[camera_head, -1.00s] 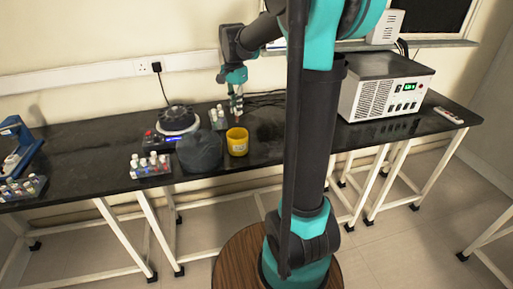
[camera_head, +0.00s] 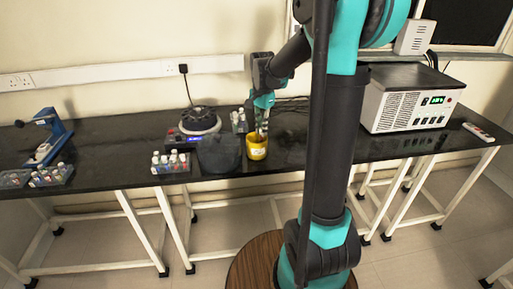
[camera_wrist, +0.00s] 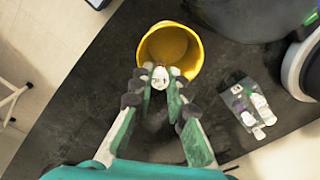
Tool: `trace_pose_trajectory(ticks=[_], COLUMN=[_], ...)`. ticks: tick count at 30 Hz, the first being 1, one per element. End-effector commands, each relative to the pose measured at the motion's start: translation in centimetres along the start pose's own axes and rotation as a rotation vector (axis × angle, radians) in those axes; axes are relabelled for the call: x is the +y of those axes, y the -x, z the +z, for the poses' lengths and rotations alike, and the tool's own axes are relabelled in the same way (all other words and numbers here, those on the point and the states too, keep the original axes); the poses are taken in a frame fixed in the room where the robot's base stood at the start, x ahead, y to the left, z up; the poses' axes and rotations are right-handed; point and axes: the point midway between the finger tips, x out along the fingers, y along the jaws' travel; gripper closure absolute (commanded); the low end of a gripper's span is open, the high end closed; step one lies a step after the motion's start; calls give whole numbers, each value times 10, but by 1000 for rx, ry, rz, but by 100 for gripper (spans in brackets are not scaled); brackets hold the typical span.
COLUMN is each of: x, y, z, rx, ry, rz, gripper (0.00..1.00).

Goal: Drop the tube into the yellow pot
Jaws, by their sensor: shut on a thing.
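The yellow pot (camera_head: 257,152) stands on the black bench near its front edge. In the wrist view the yellow pot (camera_wrist: 190,42) shows its open mouth just beyond my fingertips. My gripper (camera_wrist: 158,82) is shut on the tube (camera_wrist: 160,76), whose white cap shows between the fingers. The tube's end is over the near rim side of the pot; the rest of the tube is mostly hidden by the fingers. In the head view my gripper (camera_head: 262,128) is right above the pot, and the tube is too small to make out clearly.
A dark grey container (camera_head: 218,153) stands just left of the pot. A tube rack (camera_head: 170,163) is further left, and another rack (camera_head: 239,121) is behind the pot. A round-topped device (camera_head: 198,121) sits behind the container. A large white box instrument (camera_head: 412,99) is right.

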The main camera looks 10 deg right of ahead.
Motion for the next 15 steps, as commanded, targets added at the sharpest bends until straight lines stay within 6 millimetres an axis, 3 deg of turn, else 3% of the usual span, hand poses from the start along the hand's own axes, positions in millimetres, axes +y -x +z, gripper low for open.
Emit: trace_pose_trajectory(ticks=[5, 6, 10, 15], x=[0, 0, 0, 0], y=[0, 0, 0, 0], z=[0, 0, 0, 0], rx=[0, 0, 0, 0], ry=[0, 0, 0, 0], rz=[0, 0, 0, 0], gripper=[94, 80, 64, 61])
